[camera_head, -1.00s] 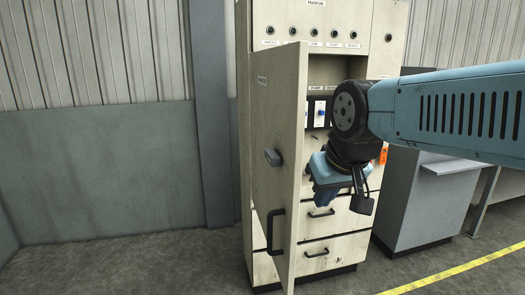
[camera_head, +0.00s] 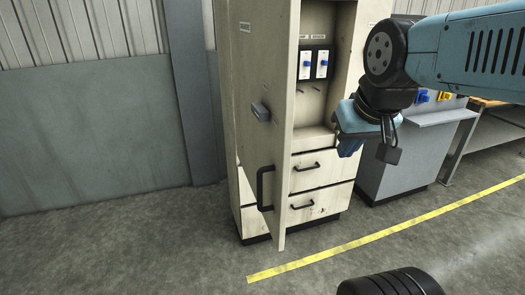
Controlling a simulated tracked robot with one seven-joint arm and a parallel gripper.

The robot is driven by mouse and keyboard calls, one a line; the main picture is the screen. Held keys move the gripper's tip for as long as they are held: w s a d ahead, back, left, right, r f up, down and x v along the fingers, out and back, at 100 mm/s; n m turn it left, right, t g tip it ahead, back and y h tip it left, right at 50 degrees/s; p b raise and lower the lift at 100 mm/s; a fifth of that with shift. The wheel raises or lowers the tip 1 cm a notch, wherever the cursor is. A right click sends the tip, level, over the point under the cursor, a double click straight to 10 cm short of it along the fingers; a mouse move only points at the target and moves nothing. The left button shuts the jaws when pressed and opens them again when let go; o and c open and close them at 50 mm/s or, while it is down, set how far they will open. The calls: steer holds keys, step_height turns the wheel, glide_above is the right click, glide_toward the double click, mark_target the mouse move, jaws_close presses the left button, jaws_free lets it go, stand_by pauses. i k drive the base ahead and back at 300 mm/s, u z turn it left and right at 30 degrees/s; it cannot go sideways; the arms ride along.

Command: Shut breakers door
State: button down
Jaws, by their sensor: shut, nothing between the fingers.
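The breakers door (camera_head: 272,110) is a tall cream panel hinged on the left side of the cream cabinet (camera_head: 343,60). Breakers with blue switches (camera_head: 313,65) show inside the open compartment. My gripper (camera_head: 350,146) is shut and empty, pointing down, right of the door and in front of the cabinet's right side. It is apart from the door in the picture; its fingertips are small and partly dark.
Two drawers (camera_head: 318,188) with black handles sit shut below the compartment. A grey cabinet with a ledge (camera_head: 405,160) stands to the right, with a workbench (camera_head: 497,110) beyond. A yellow floor line (camera_head: 375,237) crosses in front. Open floor lies at left.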

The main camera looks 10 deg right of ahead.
mark_target(265, 34)
steer(key=u, duration=0.05)
steer(key=k, duration=1.05)
steer(key=u, duration=0.3)
steer(key=i, duration=0.55)
